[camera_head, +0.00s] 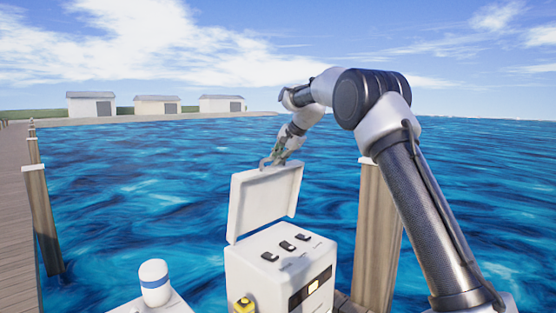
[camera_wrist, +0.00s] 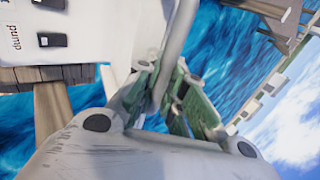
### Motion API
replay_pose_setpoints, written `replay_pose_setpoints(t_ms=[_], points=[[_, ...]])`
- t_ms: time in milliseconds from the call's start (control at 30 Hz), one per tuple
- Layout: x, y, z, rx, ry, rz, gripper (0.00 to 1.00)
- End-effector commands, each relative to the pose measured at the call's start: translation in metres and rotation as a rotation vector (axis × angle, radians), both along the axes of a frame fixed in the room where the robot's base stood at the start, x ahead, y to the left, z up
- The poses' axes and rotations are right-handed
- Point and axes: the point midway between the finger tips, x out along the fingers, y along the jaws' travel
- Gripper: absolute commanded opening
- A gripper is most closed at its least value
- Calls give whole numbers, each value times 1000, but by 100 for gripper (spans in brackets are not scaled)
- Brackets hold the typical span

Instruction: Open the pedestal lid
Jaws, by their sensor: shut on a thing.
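The white pedestal (camera_head: 265,270) stands at the lower middle of the head view. Its white lid (camera_head: 262,205) stands raised, nearly upright, at the far side of the pedestal's top. My gripper (camera_head: 275,160) is at the lid's upper edge, shut on the lid's handle. In the wrist view my gripper's greenish fingers (camera_wrist: 163,88) close around the pale handle bar (camera_wrist: 177,45). The pedestal's top panel with dark switches (camera_wrist: 50,25) shows at the upper left there. The exact finger contact is partly hidden.
A white cylinder with a blue band (camera_head: 154,283) stands to the left. A wooden post (camera_head: 376,240) rises close on the right. A wooden dock (camera_head: 15,220) runs along the left, with water around.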

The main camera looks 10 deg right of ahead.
Motion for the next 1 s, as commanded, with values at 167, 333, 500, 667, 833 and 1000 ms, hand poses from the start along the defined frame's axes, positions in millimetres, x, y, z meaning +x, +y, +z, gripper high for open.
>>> replay_pose_setpoints(t_ms=[167, 333, 500, 667, 833, 1000], points=[[-1, 2, 0, 1, 2, 4, 26], [-1, 1, 0, 1, 1, 2, 34], [-1, 1, 0, 1, 1, 2, 34], [-7, -5, 12, 1, -2, 1, 34], [-25, -17, 39, 1, -3, 1, 34], [-44, -31, 68, 1, -2, 1, 34]])
